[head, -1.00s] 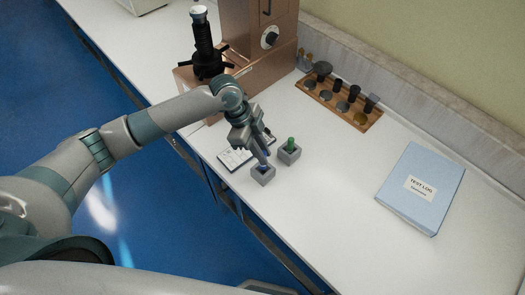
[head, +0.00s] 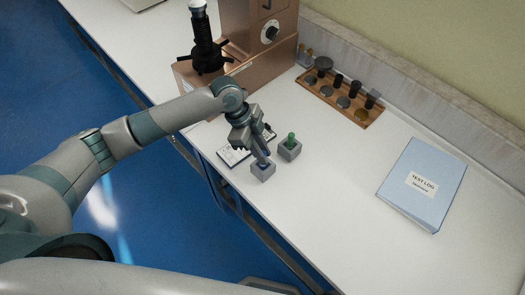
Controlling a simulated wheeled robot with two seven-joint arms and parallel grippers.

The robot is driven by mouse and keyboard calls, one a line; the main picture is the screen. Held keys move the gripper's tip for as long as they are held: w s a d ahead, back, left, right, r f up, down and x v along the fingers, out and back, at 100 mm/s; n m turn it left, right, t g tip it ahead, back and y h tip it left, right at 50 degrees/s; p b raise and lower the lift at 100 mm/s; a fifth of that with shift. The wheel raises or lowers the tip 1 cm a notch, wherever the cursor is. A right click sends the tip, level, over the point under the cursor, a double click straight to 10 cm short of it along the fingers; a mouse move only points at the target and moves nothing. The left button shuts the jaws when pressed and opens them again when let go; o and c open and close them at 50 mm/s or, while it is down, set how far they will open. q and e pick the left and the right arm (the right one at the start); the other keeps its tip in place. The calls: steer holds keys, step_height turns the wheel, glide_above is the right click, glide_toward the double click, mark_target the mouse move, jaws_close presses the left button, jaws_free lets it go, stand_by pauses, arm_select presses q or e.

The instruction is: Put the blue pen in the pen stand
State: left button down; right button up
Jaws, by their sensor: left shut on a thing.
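My left gripper (head: 262,155) is shut on the blue pen (head: 264,162), of which only a small part shows between the fingers. The gripper is just above a small grey square stand (head: 263,173) near the table's front edge. The pen's lower end is at the opening of this stand; I cannot tell how deep it sits. A second grey square stand (head: 290,152) is just right of it, with a green pen or plug (head: 291,138) upright in it. My right gripper is not in view.
A printed card (head: 232,156) lies left of the stands, partly under the gripper. A brown hardness tester (head: 236,40) stands behind. A wooden rack (head: 337,97) and a blue test log binder (head: 424,185) lie right. The white table (head: 340,200) is clear in front.

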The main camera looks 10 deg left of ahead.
arm_select(q)
steer(key=shift+f+b, duration=0.35)
steer(key=shift+f, duration=0.35)
steer(key=c, duration=1.6)
jaws_free()
steer(key=shift+a+r, duration=0.15)
steer(key=shift+r, duration=0.25)
steer(key=shift+b+v, duration=2.25)
steer(key=shift+v, duration=6.05)
